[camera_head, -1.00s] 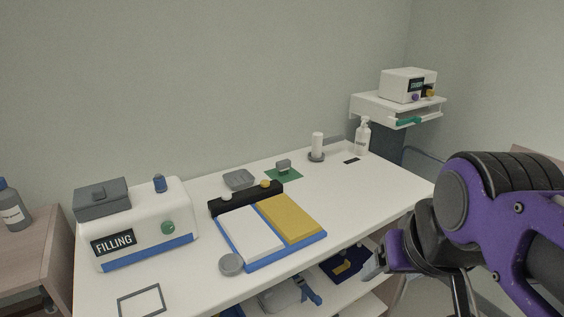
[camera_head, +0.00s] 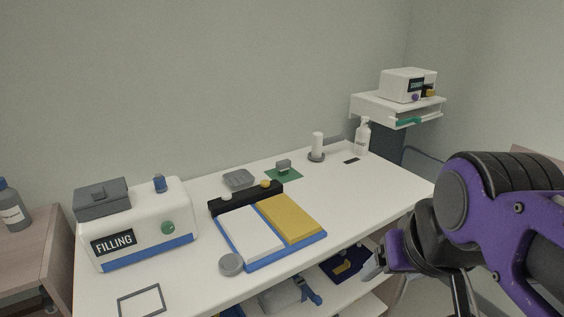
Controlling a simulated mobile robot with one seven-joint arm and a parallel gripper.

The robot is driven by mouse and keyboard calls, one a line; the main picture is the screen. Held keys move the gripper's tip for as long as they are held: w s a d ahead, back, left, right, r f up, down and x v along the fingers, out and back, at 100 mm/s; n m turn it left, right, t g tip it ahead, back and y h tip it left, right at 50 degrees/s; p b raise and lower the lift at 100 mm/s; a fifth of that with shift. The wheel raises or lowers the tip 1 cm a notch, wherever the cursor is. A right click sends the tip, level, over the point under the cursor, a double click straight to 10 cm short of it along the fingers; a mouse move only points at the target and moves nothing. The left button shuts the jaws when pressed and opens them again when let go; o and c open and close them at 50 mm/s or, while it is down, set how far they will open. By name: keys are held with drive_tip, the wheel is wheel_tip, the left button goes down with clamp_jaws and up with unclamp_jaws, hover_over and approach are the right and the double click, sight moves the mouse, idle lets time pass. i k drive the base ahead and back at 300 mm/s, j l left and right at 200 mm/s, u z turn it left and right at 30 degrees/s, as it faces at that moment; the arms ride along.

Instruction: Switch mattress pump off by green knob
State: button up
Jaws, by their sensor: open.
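The mattress pump (camera_head: 150,215) is a white box with a blue stripe at the left of the white table. Its dark display (camera_head: 113,242) reads "FILLING". The green knob (camera_head: 168,228) is on its front face, right of the display. A blue knob or cap (camera_head: 159,184) and a grey box sit on its top. My gripper (camera_head: 374,264) is at the lower right, in front of the table's front edge, far to the right of the pump. Its fingers are partly hidden by my purple arm. It holds nothing that I can see.
A blue-edged board with white and yellow panels (camera_head: 290,219) lies mid-table, with a grey puck (camera_head: 231,264) at its corner. A dispenser bottle (camera_head: 362,136) and a white cylinder (camera_head: 317,146) stand at the back. A wall shelf (camera_head: 398,108) holds another white device. A lower shelf holds several items.

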sight(167, 227)
drive_tip(key=u, duration=1.5)
